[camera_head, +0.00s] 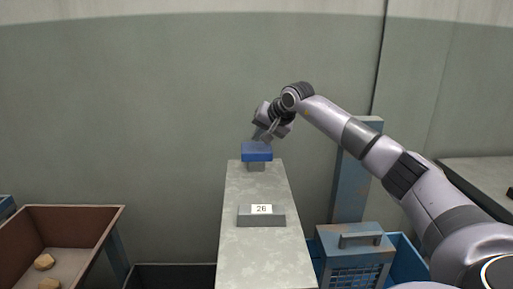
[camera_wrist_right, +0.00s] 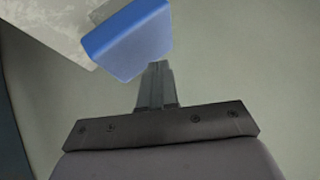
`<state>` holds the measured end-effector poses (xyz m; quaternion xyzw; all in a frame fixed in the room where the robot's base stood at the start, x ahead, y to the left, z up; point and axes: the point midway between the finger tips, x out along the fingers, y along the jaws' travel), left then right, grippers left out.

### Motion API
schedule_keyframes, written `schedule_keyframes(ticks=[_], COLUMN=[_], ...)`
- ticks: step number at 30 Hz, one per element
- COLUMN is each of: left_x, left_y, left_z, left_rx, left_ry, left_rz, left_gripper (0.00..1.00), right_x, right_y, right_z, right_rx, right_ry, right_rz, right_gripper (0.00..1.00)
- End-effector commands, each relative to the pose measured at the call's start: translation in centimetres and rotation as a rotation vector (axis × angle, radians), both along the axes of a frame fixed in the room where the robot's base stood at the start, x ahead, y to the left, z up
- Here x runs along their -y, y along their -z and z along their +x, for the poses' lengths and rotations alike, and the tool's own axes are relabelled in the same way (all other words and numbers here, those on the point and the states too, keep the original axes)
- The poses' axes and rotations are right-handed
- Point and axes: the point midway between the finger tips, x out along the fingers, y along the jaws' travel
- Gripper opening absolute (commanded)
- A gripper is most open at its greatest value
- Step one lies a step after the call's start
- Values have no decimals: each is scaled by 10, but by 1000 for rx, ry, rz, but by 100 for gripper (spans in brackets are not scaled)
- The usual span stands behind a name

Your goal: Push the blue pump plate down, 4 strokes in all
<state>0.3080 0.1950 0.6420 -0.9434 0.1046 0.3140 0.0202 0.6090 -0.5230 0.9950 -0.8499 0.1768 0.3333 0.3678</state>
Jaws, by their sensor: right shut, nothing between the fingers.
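The blue pump plate (camera_head: 257,151) sits on a short grey stem at the far end of a long pale bench. My right gripper (camera_head: 262,137) is shut and empty, with its fingers pointing down just over the plate's back edge in the head view. In the right wrist view the blue plate (camera_wrist_right: 128,40) shows beyond the fingertips (camera_wrist_right: 157,66). The tips appear close to the plate's edge; I cannot tell whether they touch it. My left gripper is not in view.
The pale bench (camera_head: 247,190) carries a grey block with a "26" label (camera_head: 261,210). A brown bin (camera_head: 75,213) with several tan lumps stands at left. A blue-grey box with a handle (camera_head: 355,256) and a blue post (camera_head: 350,185) stand at right.

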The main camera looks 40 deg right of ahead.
Motion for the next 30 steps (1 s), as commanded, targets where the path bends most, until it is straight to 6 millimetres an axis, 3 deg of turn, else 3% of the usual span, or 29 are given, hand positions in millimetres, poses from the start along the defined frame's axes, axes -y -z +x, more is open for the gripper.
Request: schedule_keyframes(ticks=[30], left_x=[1], left_y=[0], left_z=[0], left_rx=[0], left_ry=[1], left_rz=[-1], left_gripper=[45], right_x=[0], right_y=[9], right_z=[0], right_rx=[0], right_ry=[0], right_rz=[0], right_gripper=[0])
